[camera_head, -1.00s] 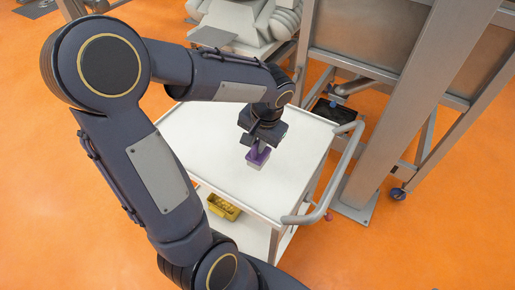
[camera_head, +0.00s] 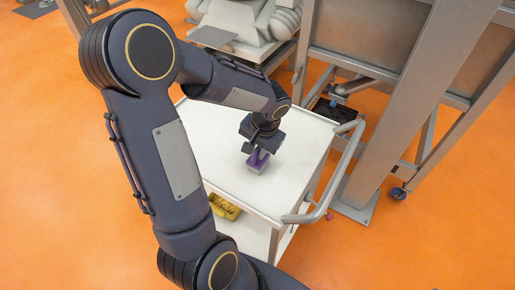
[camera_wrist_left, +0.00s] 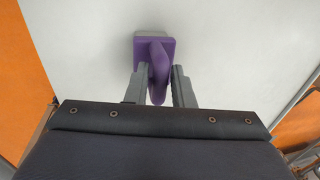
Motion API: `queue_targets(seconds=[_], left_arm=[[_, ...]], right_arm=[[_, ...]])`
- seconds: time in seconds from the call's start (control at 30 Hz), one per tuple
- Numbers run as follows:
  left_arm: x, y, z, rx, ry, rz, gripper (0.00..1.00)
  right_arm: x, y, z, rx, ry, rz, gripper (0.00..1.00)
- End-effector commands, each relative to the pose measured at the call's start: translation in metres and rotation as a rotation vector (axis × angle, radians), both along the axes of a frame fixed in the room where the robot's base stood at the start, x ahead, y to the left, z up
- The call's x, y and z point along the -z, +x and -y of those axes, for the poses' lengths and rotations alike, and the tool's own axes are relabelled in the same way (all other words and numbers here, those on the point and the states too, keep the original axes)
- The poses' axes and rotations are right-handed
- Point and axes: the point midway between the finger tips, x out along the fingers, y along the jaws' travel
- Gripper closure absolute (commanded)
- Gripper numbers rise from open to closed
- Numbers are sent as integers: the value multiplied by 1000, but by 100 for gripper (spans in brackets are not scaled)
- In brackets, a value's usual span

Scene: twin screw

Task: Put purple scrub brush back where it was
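The purple scrub brush (camera_head: 256,161) is over the white top of the cart (camera_head: 215,135), with its base down and its handle up. I cannot tell whether the base touches the top. My left gripper (camera_head: 260,146) comes down on it from above. In the left wrist view, the gripper's two fingers (camera_wrist_left: 160,72) lie on either side of the brush's handle (camera_wrist_left: 158,82) and appear to touch it. The square base (camera_wrist_left: 140,48) shows beyond the fingertips. My right gripper is not in view.
A yellow object (camera_head: 222,206) sits on the cart's lower shelf. A grey handle rail (camera_head: 337,180) runs along the cart's right side. A metal frame (camera_head: 400,110) stands to the right. The cart top around the brush is clear.

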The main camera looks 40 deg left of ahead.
Motion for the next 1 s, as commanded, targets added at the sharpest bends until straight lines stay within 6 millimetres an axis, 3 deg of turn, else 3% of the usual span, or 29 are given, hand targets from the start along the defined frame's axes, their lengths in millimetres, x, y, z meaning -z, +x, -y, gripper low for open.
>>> queue_targets(seconds=[0.1,0.5,1.0], left_arm=[[0,0,0,0,0,-1,64],[-10,1,1,0,0,3,64],[-106,0,19,1,0,4,64]], right_arm=[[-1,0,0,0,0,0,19],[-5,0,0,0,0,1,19],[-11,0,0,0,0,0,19]])
